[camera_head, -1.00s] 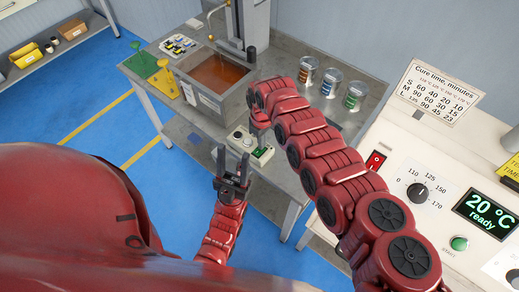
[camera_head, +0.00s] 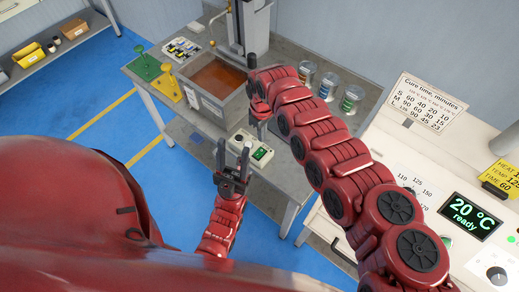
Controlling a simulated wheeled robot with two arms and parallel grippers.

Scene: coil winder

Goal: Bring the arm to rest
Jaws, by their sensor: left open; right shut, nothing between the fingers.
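My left gripper (camera_head: 233,154) is open and empty, with its two dark fingers pointing up in the picture. It is in front of the workbench's (camera_head: 192,140) near edge, over or beside it. My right arm (camera_head: 325,165) comes in from the lower right and reaches over the bench, its red links bent down at the far end. My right gripper (camera_head: 262,129) is mostly hidden below the wrist; only a small part seems to show, near a small device with a green display (camera_head: 261,153). I see nothing held in it.
A tank of brown liquid (camera_head: 218,80) and a column machine (camera_head: 250,25) stand on the bench. Several jars (camera_head: 327,85) stand behind my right arm. The oven panel (camera_head: 470,215) reads 20 °C ready, at right. Blue floor (camera_head: 90,95) is clear at left.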

